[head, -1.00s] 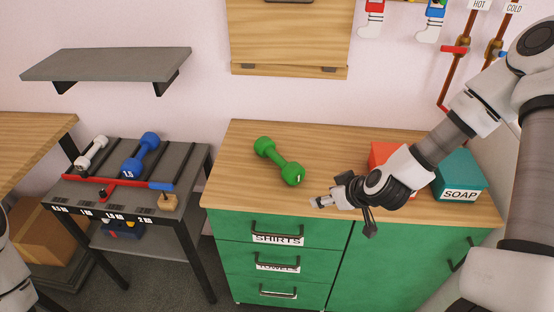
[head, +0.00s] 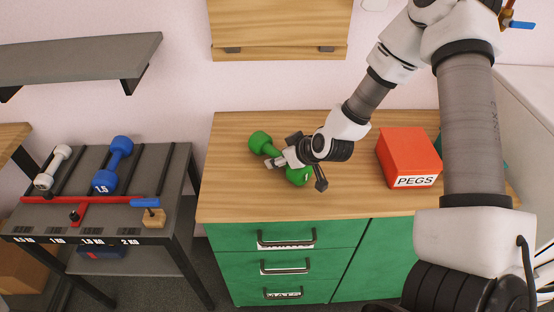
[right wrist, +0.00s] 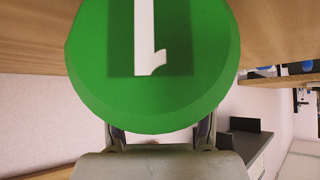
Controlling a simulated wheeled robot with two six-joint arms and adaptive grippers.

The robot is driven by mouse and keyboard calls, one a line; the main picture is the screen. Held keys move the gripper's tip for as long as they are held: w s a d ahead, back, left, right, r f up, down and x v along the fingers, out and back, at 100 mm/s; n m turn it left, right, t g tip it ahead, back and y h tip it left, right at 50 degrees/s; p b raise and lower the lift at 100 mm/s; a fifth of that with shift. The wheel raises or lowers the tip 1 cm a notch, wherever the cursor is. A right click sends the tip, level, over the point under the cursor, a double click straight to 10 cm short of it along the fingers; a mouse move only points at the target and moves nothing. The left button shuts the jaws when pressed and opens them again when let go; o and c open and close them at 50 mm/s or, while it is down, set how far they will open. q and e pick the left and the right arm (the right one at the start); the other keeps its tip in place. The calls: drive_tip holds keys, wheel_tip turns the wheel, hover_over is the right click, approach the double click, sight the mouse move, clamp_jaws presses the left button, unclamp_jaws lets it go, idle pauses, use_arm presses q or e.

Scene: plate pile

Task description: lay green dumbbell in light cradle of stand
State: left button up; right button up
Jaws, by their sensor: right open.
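The green dumbbell (head: 259,141) lies on the wooden counter top, slanting from back left to front right. In the right wrist view its green end face (right wrist: 90,50), marked 1, fills the upper middle. My right gripper (head: 274,162) is open at the dumbbell's handle and hides part of it. Its fingers (right wrist: 160,135) show below the end face; I cannot tell whether they touch the handle. The grey stand (head: 110,215) is at the left, with weight labels along its front edge. A white dumbbell (head: 52,167) and a blue dumbbell (head: 112,165) rest on it. My left gripper is out of view.
A red PEGS box (head: 408,150) stands on the counter right of my gripper. A grey shelf (head: 80,60) hangs above the stand. A gap separates stand and counter.

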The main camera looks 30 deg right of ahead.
drive_tip(key=shift+w+f, duration=0.2)
drive_tip(key=shift+w, duration=0.05)
drive_tip(key=shift+s+r, duration=0.2)
drive_tip(key=shift+s, duration=0.1)
drive_tip(key=shift+c, duration=0.7)
clamp_jaws()
drive_tip(key=shift+w, duration=0.1)
drive_tip(key=shift+r, duration=0.1)
